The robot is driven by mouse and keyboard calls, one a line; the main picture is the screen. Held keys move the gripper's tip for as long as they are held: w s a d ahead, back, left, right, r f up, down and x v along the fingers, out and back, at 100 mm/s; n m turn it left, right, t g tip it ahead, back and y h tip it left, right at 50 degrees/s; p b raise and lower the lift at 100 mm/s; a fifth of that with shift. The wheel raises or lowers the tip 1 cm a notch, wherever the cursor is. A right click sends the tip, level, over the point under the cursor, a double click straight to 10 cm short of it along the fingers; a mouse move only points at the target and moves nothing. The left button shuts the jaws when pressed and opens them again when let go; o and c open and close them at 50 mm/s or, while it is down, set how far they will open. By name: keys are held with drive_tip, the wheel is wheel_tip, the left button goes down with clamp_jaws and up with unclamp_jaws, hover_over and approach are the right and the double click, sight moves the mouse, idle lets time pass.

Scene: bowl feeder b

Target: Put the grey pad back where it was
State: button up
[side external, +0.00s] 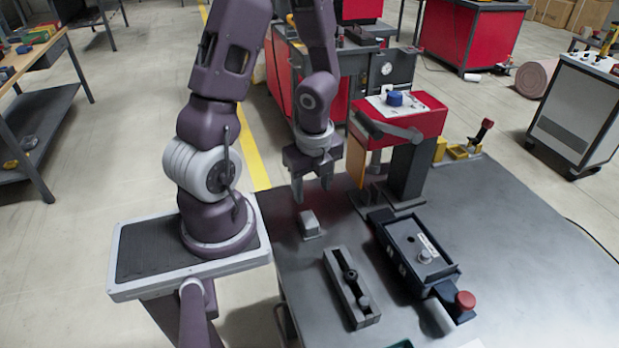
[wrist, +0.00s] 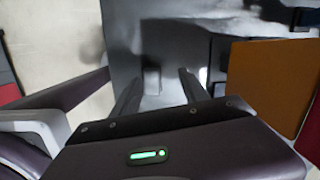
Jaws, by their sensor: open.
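A small light grey block on a flat base, which looks like the grey pad (side external: 309,224), sits on the dark grey table near its left back edge. In the wrist view a grey block (wrist: 152,79) shows between the fingers, a little beyond them. My gripper (side external: 312,194) points down above and just behind the block, apart from it. Its fingers are open with nothing between them; they also show in the wrist view (wrist: 159,74).
A red-topped machine (side external: 410,115) with an orange panel (side external: 356,160) stands close right of my gripper. A slotted rail (side external: 351,288) and a dark box with a knob (side external: 412,250) lie nearer the front. The table's right side (side external: 520,240) is clear.

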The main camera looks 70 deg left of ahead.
wheel_tip(320, 180, up, 10)
drive_tip(key=w+n+t+y, duration=0.1)
drive_tip(key=n+y, duration=0.1)
drive_tip(key=n, duration=0.4)
drive_tip(key=s+d+r+n+t+h, duration=0.2)
drive_tip(key=s+d+r+n, duration=0.1)
drive_tip(key=d+r+n, duration=0.2)
drive_tip(key=s+d+r+n+t+h, duration=0.2)
drive_tip(key=s+d+r+n, duration=0.1)
drive_tip(key=d+r, duration=0.4)
drive_tip(key=shift+s+d+n, duration=0.3)
drive_tip(key=shift+d+n, duration=0.6)
drive_tip(key=shift+d, duration=0.2)
